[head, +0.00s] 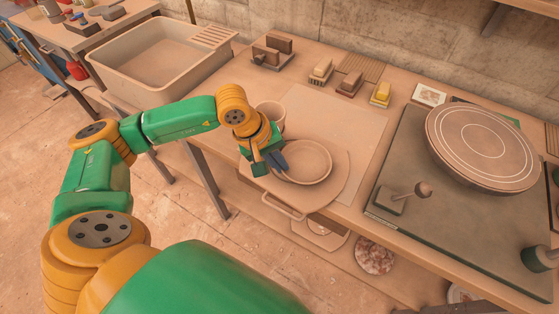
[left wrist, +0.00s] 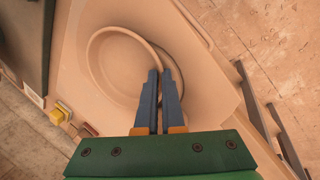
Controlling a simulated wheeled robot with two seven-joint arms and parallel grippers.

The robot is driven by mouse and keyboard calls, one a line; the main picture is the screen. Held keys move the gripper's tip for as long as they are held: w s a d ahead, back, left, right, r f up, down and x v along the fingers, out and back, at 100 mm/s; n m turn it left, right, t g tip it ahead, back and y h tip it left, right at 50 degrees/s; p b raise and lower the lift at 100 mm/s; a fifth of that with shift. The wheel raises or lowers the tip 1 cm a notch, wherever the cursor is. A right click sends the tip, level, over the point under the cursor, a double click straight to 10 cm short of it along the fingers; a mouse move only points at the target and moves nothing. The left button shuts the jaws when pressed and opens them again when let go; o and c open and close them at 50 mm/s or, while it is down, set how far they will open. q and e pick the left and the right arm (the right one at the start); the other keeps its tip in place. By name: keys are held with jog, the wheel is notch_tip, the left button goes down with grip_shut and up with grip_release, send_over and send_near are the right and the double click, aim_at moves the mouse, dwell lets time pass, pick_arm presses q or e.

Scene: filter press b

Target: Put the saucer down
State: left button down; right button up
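A round, shallow, clay-coloured saucer (head: 306,161) is at the front edge of the worktop, in the middle of the head view. It also shows in the left wrist view (left wrist: 115,68). My left gripper (head: 279,161) is at the saucer's left side. In the left wrist view the two dark fingers (left wrist: 162,80) are close together with the saucer's rim between them. A second curved outline shows beside the rim there; I cannot tell whether the saucer touches the surface below. My right gripper is not in view.
A cup (head: 270,114) stands just behind my left gripper. A flat pale sheet (head: 348,122) lies bare behind the saucer. A dark board with a round disc (head: 480,145) is to the right, a sink (head: 155,62) to the left. Blocks with yellow tops (head: 381,92) stand at the back.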

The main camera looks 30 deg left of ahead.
pick_arm(q)
jog(key=c, duration=1)
grip_release()
jog(key=shift+c, duration=0.2)
jog(key=shift+r, duration=0.25)
jog(key=b+v, duration=0.1)
jog(key=v, duration=1)
jog(key=shift+r, duration=0.3)
jog(key=shift+s, duration=0.1)
